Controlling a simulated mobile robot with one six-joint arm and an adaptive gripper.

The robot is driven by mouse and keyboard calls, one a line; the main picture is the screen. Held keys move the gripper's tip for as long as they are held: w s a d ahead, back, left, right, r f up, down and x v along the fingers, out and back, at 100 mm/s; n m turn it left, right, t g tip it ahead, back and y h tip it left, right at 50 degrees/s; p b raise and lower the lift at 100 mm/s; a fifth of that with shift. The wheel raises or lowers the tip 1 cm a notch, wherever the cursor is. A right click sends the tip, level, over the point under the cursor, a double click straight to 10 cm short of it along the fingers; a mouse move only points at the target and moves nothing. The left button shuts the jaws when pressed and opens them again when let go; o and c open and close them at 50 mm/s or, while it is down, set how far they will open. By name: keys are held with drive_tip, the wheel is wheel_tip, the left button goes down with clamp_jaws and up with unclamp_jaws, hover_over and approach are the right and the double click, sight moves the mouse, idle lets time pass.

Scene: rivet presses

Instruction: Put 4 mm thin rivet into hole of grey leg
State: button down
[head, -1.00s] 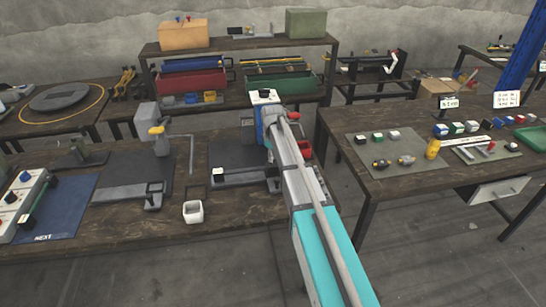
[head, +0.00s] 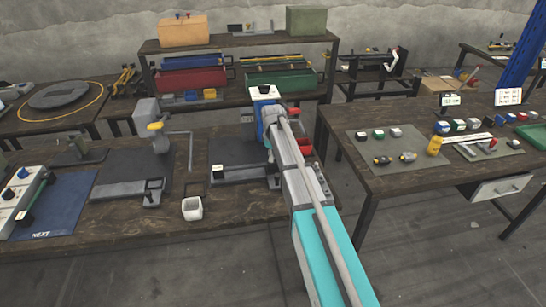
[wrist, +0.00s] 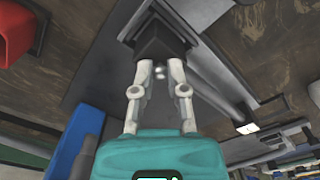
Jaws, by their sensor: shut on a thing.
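My gripper (wrist: 159,68) points down at a black square block of the press (wrist: 160,40) in the wrist view. Its fingers are nearly together, with small bright spots between the tips, which look like the rivet (wrist: 159,71); its size cannot be read. A long grey bar (wrist: 215,80) runs beside the block, and it also shows in the head view (head: 243,173). It may be the grey leg, but I cannot tell. No hole can be made out, and whether the rivet touches the block is unclear. In the head view my arm hides the fingertips.
A white square cup (head: 192,208) stands at the front edge of the left table. Another press (head: 150,150) stands to its left. A red bin (wrist: 15,30) is close to my gripper. The right table (head: 375,185) holds small coloured blocks and tools.

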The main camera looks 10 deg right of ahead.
drive_tip(key=shift+f, duration=0.2)
drive_tip(key=c, duration=0.6)
unclamp_jaws()
drive_tip(key=shift+r, duration=0.15)
wheel_tip(320, 180, up, 10)
drive_tip(key=p, duration=1)
drive_tip(key=shift+s+d, duration=0.1)
drive_tip(key=shift+s, duration=14.05)
drive_tip(key=shift+s, duration=0.1)
